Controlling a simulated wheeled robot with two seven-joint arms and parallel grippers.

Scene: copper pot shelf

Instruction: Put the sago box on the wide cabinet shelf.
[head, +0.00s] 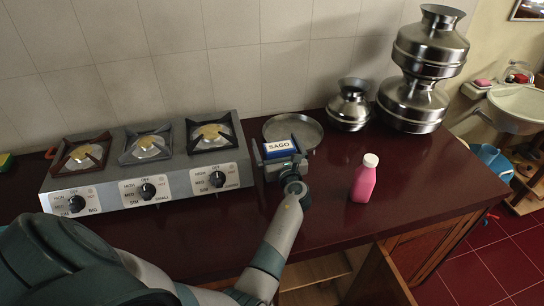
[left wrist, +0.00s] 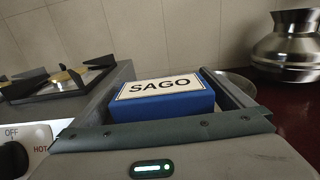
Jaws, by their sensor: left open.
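The sago box (head: 279,147), blue with a white label, is on the dark red counter just right of the stove. My left gripper (head: 280,157) is open at the box, with one finger on each side of it. In the left wrist view the box (left wrist: 165,95) lies between the two open fingers; whether either finger touches it I cannot tell. Below the counter's front edge, light wooden cabinet boards (head: 318,272) show, partly hidden by my left arm; I cannot tell which is the wide shelf. My right gripper is out of view.
A three-burner stove (head: 150,170) stands left of the box. A round metal tray (head: 306,126) lies just behind it. A pink bottle (head: 364,180) stands to the right, and steel pots (head: 349,106) stand at the back. The counter's right front is clear.

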